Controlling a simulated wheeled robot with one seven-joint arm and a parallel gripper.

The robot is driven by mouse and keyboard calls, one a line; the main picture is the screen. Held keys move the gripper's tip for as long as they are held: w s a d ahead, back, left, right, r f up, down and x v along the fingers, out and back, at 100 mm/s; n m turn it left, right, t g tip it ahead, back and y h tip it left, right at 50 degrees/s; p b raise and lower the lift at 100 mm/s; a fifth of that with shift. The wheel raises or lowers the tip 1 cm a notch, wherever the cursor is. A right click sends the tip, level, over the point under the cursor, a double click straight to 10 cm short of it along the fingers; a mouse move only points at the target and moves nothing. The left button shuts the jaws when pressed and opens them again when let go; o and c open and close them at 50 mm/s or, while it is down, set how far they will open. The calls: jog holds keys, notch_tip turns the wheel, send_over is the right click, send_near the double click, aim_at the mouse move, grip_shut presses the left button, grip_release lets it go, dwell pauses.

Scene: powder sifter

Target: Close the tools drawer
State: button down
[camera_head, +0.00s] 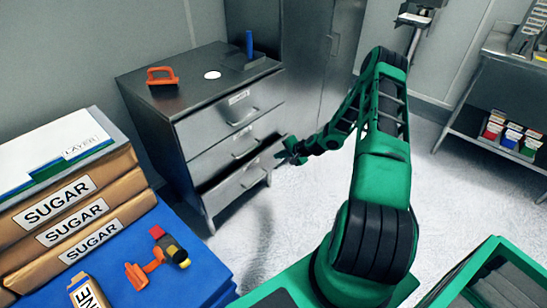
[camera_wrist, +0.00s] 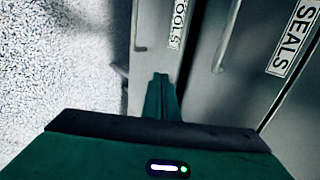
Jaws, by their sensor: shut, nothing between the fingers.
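The tools drawer (camera_head: 226,196) is the lowest drawer of the grey metal cabinet (camera_head: 160,130) in the head view. It stands partly open, with a dark gap along its top edge. Its front and TOOLS label (camera_wrist: 177,25) show in the wrist view, with its bar handle (camera_wrist: 140,25) at the left. My gripper (camera_head: 284,153) is at the right end of the drawer front. It is shut and empty. In the wrist view the closed fingers (camera_wrist: 160,82) point at the drawer front; whether they touch it I cannot tell.
The SEALS drawer (camera_wrist: 285,45) is beside the tools drawer in the wrist view. An orange tool (camera_head: 162,75) and a blue upright item (camera_head: 249,45) are on the cabinet top. Sugar bags (camera_head: 65,205) stand at the left. The floor (camera_head: 290,210) in front of the drawer is clear.

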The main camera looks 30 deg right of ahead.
jog(key=v, duration=0.6)
jog(key=t+y, duration=0.1)
jog(key=t, duration=0.4)
send_near(245, 169)
jog(key=x, duration=0.4)
jog(key=shift+w+a+f, duration=0.1)
jog(key=shift+w+f, duration=0.05)
jog(key=shift+w, duration=0.15)
jog(key=shift+w+a, duration=0.2)
jog(key=shift+w, duration=0.5)
